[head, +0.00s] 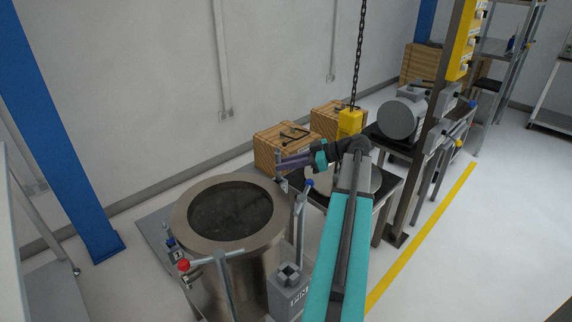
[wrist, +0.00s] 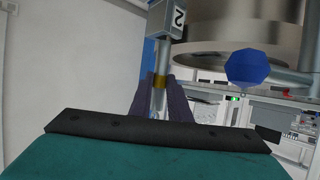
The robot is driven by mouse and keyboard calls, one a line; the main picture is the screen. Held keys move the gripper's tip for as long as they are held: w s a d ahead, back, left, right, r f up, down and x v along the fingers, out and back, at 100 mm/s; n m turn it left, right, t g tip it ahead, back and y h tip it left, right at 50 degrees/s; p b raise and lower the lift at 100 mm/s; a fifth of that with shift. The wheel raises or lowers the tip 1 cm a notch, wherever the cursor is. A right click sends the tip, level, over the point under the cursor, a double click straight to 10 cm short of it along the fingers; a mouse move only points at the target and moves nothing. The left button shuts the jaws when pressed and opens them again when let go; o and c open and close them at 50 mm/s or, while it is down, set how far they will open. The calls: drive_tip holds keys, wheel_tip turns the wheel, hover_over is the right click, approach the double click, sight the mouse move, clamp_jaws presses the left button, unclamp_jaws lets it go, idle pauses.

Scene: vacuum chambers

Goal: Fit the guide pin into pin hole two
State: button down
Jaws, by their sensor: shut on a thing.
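My gripper (head: 279,162) is shut on the guide pin (head: 282,153), a slim grey rod, at the far right side of the steel chamber. In the wrist view the purple fingers (wrist: 160,88) hold the pin (wrist: 160,66) between them, with a brass-coloured band on it. A grey block marked 2 (wrist: 171,17) stands at the far end of the pin. The pin lines up closely with this block in that view, but I cannot tell whether it touches or enters the hole. The hole itself is hidden.
The round chamber (head: 182,217) has a dark lid window. A blue knob (wrist: 247,68) stands close beside my gripper. A red knob (head: 183,265) and a grey box marked PIN (head: 288,295) are at the front. A yellow hoist block (head: 350,122) hangs behind my arm.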

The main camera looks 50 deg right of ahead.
drive_tip(key=shift+f+b, duration=1.15)
drive_tip(key=shift+f, duration=0.35)
idle(0.4)
drive_tip(key=c, duration=1.6)
unclamp_jaws()
drive_tip(key=p+v, duration=0.1)
drive_tip(key=v, duration=1.3)
drive_tip(key=shift+a+f, duration=0.1)
drive_tip(key=shift+s, duration=0.1)
